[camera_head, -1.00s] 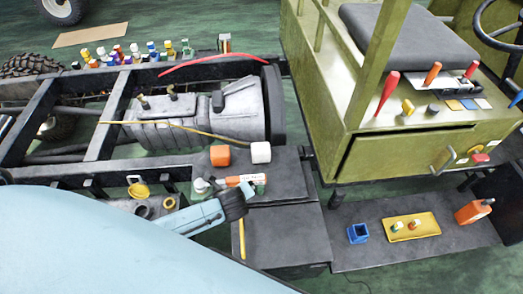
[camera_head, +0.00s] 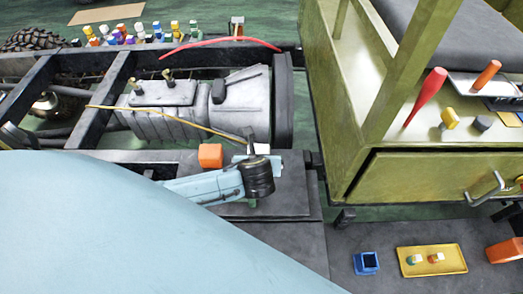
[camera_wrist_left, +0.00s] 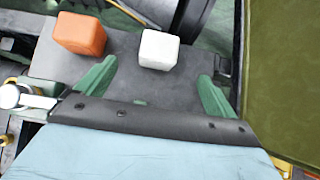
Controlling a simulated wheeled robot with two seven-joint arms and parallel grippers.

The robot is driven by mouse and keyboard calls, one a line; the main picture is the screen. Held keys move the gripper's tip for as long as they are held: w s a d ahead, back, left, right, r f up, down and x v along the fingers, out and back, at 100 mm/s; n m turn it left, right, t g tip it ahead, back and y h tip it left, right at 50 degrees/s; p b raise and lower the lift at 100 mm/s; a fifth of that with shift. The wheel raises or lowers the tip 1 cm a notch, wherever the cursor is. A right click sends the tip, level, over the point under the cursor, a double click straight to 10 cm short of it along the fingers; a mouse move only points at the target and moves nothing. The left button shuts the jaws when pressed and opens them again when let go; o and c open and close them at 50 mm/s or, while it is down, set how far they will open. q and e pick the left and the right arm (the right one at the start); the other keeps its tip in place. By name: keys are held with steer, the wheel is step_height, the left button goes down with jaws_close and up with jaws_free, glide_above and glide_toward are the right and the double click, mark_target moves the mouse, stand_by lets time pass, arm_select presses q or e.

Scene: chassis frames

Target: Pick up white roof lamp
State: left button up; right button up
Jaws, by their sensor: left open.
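The white roof lamp (camera_wrist_left: 159,49) is a small white block standing on a dark flat plate (camera_wrist_left: 130,72). It also shows, partly hidden behind my left gripper, in the head view (camera_head: 262,149). My left gripper (camera_wrist_left: 157,78) is open and empty, with its two green fingers spread apart. In the wrist view the lamp lies just beyond the fingertips, between their lines. I cannot tell whether anything touches it. My right gripper is in neither view now.
An orange block (camera_wrist_left: 80,34) stands left of the lamp; it also shows in the head view (camera_head: 210,155). A grey engine block (camera_head: 190,110) lies behind. The olive cab (camera_head: 430,175) rises on the right. A yellow tray (camera_head: 432,260) and blue box (camera_head: 366,263) sit lower right.

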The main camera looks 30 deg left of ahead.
mark_target(258, 152)
arm_select(q)
steer(key=b+x, duration=0.1)
steer(key=x, duration=0.5)
steer(key=shift+f, duration=0.15)
steer(key=shift+w+a+f, duration=0.15)
steer(key=shift+w+f, duration=0.1)
steer(key=shift+f, duration=0.1)
steer(key=b+x, duration=0.1)
steer(key=x, duration=0.1)
steer(key=b+x, duration=0.1)
steer(key=x, duration=0.1)
steer(key=shift+s+f, duration=0.15)
steer(key=shift+f, duration=0.2)
steer(key=shift+w+f, duration=0.25)
steer(key=shift+w, duration=0.05)
steer(key=shift+r, duration=0.1)
steer(key=c, duration=1.3)
